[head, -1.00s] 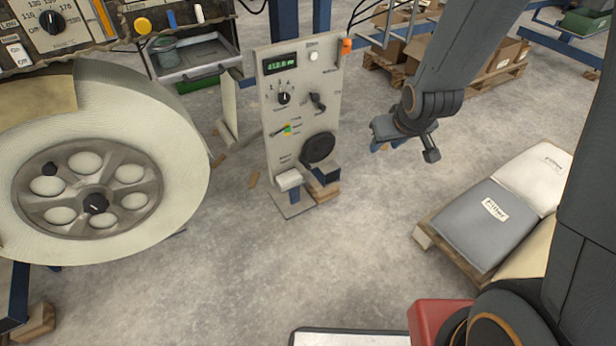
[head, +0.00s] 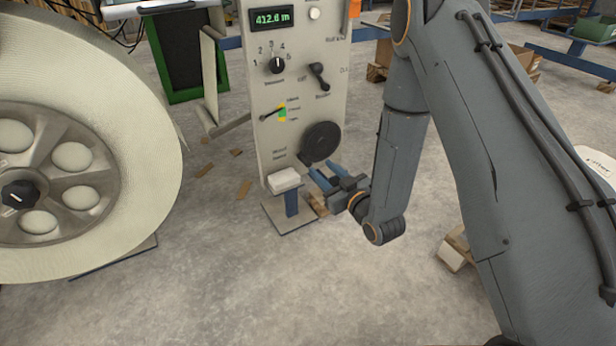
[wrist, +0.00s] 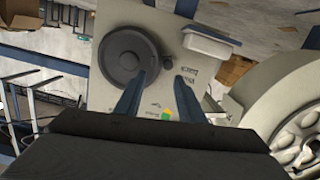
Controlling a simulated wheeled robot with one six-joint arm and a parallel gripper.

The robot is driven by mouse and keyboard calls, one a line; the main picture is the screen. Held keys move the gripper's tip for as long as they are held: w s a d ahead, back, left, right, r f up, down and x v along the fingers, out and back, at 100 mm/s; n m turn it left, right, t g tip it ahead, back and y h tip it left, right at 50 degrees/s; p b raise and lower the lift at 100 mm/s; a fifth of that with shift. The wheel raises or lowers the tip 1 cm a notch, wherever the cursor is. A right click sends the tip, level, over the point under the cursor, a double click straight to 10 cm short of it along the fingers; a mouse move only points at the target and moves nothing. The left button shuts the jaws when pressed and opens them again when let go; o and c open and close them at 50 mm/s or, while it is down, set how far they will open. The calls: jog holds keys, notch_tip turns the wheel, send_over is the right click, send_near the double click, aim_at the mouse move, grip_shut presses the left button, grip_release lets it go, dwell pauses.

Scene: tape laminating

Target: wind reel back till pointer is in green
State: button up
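The reel (head: 60,165) is a large roll of pale tape at the left, with a grey spoked hub and black knob. The grey control panel (head: 300,60) stands at centre. Its small gauge (head: 282,112) has coloured bands including green; a thin dark pointer (head: 271,113) slants up right to the upper bands, its exact tip too small to tell. Below right is a dark round handwheel (head: 321,142), also in the wrist view (wrist: 128,52). My gripper (head: 318,172) is open and empty just below the handwheel. In the wrist view one blue finger overlaps the wheel's edge; contact is unclear.
The panel has a display (head: 271,19), a numbered selector knob (head: 277,65) and a lever switch (head: 319,76). A white box (head: 284,180) juts out low on the panel, close to my gripper. The floor in front is clear.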

aim_at(309, 166)
jog(key=shift+t+y, duration=0.4)
jog(key=w+a+b, duration=0.1)
jog(key=w, duration=0.1)
jog(key=w+a+f+b, duration=0.1)
jog(key=w+a+b, duration=0.1)
jog(key=w+a+f+b, duration=0.1)
jog(key=w+a, duration=0.1)
jog(key=shift+a+f+b, duration=0.15)
jog(key=shift+b, duration=0.25)
grip_shut()
